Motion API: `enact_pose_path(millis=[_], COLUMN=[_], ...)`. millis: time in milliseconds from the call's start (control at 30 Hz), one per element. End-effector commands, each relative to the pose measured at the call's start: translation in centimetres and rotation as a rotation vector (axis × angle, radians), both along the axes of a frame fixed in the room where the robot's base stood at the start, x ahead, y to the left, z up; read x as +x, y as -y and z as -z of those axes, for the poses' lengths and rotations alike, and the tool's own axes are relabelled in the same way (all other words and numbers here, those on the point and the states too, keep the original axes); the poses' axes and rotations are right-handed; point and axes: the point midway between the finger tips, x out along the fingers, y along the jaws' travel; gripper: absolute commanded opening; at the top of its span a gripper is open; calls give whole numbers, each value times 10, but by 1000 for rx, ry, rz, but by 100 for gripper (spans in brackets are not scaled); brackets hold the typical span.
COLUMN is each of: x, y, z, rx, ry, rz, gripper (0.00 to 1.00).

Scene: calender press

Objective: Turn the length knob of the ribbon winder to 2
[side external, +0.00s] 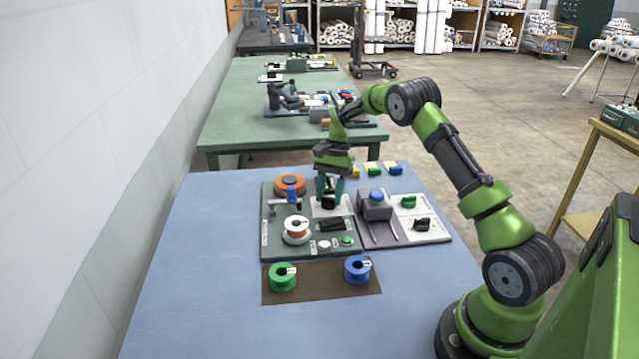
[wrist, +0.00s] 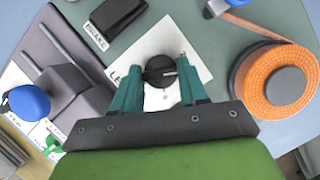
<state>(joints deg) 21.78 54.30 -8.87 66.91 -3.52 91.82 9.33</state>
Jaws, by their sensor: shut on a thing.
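The ribbon winder is a dark green panel (side external: 270,235) on the blue table. Its black length knob (wrist: 158,70) sits on a white plate (wrist: 203,60) with partly covered lettering starting "LE". A pale pointer line on the knob points right in the wrist view. The scale numbers cannot be read; my fingers and the knob cover part of the plate. My gripper (wrist: 158,85) has teal fingers on both sides of the knob and is shut on it. In the side view my gripper (side external: 330,188) comes down from above onto the knob (side external: 329,202).
An orange ribbon roll (wrist: 273,83) stands close to the right of my fingers in the wrist view. A black brake part (wrist: 115,15) and a grey block with a blue knob (wrist: 27,101) lie left. Green (side external: 283,277) and blue (side external: 357,269) spools sit on a brown mat.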

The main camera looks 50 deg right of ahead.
Motion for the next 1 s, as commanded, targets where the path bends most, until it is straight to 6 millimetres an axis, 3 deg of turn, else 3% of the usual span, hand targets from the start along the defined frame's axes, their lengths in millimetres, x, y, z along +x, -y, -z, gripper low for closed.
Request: enact_pose_path(millis=[500, 1000], x=[2, 2], y=[0, 0], z=[1, 1], rx=[-4, -4], ry=[-1, -1], rz=[-404, -519], gripper=[12, 12])
